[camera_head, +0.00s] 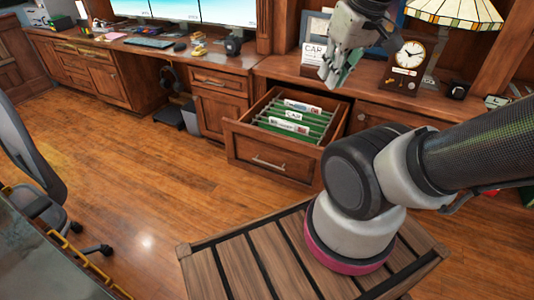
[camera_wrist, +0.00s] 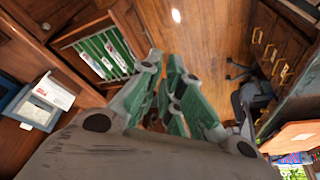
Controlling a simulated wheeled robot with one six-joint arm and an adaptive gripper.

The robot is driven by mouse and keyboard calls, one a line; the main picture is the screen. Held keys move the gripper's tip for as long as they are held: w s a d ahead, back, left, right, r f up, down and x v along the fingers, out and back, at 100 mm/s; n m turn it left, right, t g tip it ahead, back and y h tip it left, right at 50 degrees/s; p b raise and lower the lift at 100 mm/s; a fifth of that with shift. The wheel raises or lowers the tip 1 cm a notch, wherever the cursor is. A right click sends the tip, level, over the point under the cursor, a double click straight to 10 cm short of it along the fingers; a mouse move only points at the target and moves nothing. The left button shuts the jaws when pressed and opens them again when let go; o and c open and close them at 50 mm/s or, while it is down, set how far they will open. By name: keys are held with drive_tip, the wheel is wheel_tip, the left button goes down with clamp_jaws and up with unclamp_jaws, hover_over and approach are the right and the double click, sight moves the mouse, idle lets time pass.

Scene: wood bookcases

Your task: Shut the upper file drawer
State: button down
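The upper file drawer (camera_head: 270,161) is a wooden drawer pulled out from the low cabinet, with a metal handle on its front. It holds green hanging files (camera_head: 290,118) with white labels. In the wrist view the open drawer (camera_wrist: 137,30) shows at upper left, with the green files (camera_wrist: 107,57) inside. My gripper (camera_head: 335,78) is in the air above the cabinet top, up and to the right of the drawer and apart from it. In the wrist view my gripper's fingers (camera_wrist: 163,58) stand close together with a narrow gap and nothing between them.
A clock (camera_head: 407,60), a lamp (camera_head: 452,18) and a framed card (camera_head: 313,52) stand on the cabinet top near my gripper. An office chair (camera_head: 30,150) stands at far left. The wood floor (camera_head: 140,170) in front of the drawer is clear. A slatted wooden surface (camera_head: 240,265) lies below my arm.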

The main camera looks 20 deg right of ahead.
wheel_tip(320, 180, down, 6)
drive_tip(key=w+a+f+n+g, duration=0.1)
drive_tip(key=w+a+g, duration=0.2)
drive_tip(key=g, duration=0.1)
drive_tip(key=n+t+h, duration=1.1)
drive_tip(key=n+h, duration=0.3)
drive_tip(key=n, duration=1)
approach(261, 137)
drive_tip(key=x, duration=0.7)
drive_tip(key=shift+d+r, duration=0.1)
drive_tip(key=shift+d, duration=0.1)
